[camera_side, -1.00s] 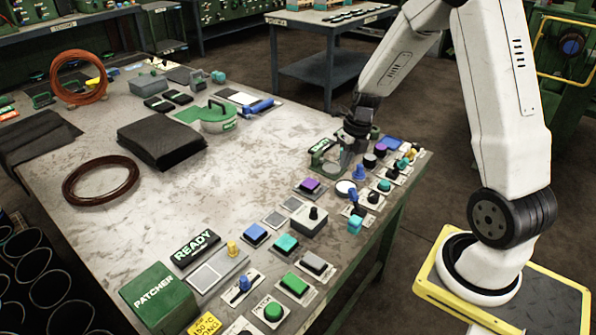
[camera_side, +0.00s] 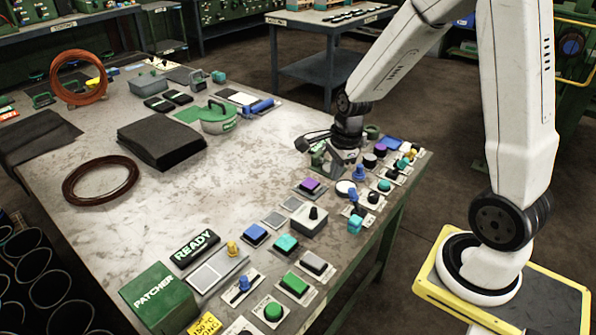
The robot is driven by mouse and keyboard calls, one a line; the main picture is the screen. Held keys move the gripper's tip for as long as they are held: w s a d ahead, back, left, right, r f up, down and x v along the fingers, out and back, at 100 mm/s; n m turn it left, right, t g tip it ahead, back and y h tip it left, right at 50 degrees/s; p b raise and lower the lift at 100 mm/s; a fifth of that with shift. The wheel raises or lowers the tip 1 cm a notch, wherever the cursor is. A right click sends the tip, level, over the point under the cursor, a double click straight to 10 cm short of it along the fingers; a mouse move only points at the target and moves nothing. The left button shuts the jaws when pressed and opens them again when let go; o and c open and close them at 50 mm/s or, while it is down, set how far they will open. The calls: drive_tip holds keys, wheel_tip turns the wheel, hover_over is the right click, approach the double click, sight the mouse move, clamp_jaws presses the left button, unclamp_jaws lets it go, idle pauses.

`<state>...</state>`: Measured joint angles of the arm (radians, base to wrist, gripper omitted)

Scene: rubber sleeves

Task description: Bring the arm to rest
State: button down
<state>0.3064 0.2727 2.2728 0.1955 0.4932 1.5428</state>
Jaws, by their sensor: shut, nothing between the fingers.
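My gripper (camera_side: 334,160) is at the end of my white arm, low over the right side of the worktable (camera_side: 240,160). It is shut and holds nothing. A row of buttons and knobs lies just right of it, with a purple-topped button (camera_side: 311,186) below it in the picture. A small green object beside the fingers is partly hidden by the gripper, and I cannot tell whether they touch.
A green PATCHER box (camera_side: 158,298) and a READY sign (camera_side: 195,247) stand at the front. The table's middle is clear.

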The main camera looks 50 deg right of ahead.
drive_tip(key=s+a+r+n, duration=0.1)
drive_tip(key=a+n, duration=0.3)
drive_tip(key=n, duration=0.7)
drive_tip(key=s+a+r+n+t, duration=0.1)
drive_tip(key=s+a+n, duration=0.3)
drive_tip(key=n, duration=0.8)
drive_tip(key=shift+s+a+h, duration=0.3)
drive_tip(key=shift+a, duration=0.2)
